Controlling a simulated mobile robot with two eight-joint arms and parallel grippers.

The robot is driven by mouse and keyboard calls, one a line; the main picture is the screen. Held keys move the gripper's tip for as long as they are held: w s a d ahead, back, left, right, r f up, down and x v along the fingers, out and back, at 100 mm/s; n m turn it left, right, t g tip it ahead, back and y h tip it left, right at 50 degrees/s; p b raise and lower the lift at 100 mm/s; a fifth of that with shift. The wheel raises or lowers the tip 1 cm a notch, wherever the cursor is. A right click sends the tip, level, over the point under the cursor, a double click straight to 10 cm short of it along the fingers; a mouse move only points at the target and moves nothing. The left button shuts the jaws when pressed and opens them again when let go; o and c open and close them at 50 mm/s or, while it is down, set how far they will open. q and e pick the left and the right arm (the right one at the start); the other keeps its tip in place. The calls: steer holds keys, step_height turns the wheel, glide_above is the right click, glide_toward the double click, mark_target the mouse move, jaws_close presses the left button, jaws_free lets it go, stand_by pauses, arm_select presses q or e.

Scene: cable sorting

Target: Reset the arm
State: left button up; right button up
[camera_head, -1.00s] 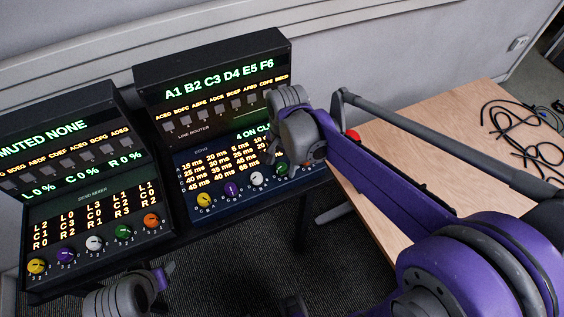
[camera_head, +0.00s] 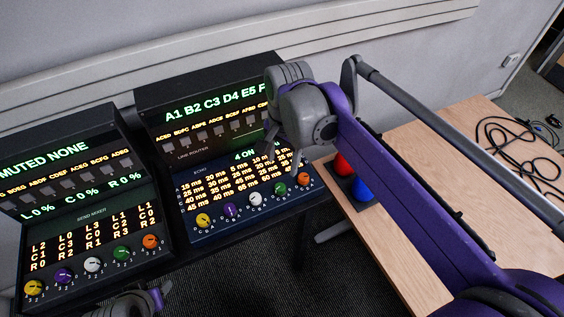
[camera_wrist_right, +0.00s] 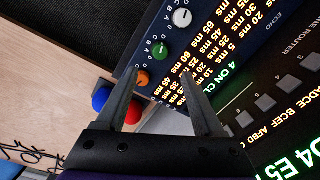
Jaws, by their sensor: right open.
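My right arm crosses the head view from the lower right. Its gripper (camera_head: 284,160) hangs in front of the echo and line router panels, and its jaws are small and dark there. In the right wrist view the two fingers (camera_wrist_right: 168,78) are apart with nothing between them, over the echo panel's knob edge. The echo panel (camera_head: 250,221) has yellow, purple, white, green and orange knobs. The line router (camera_head: 196,153) stands behind it. Of my left arm, only a grey and purple part shows at the bottom edge; its jaws do not show.
The send mixer (camera_head: 90,214) stands left of the echo panel. A red button (camera_head: 342,166) and a blue button (camera_head: 362,190) sit on the wooden table (camera_head: 412,268). They also show in the wrist view. Black cables (camera_head: 520,155) lie at the table's far right.

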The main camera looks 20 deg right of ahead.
stand_by(0.3)
steer(key=s+a+f+n+t, duration=0.1)
steer(key=s+f+n+t, duration=0.3)
steer(key=s+f+n, duration=0.7)
steer(key=shift+s+f+n+t, duration=0.15)
steer(key=shift+s+n+t, duration=0.3)
steer(key=shift+s, duration=0.7)
stand_by(0.8)
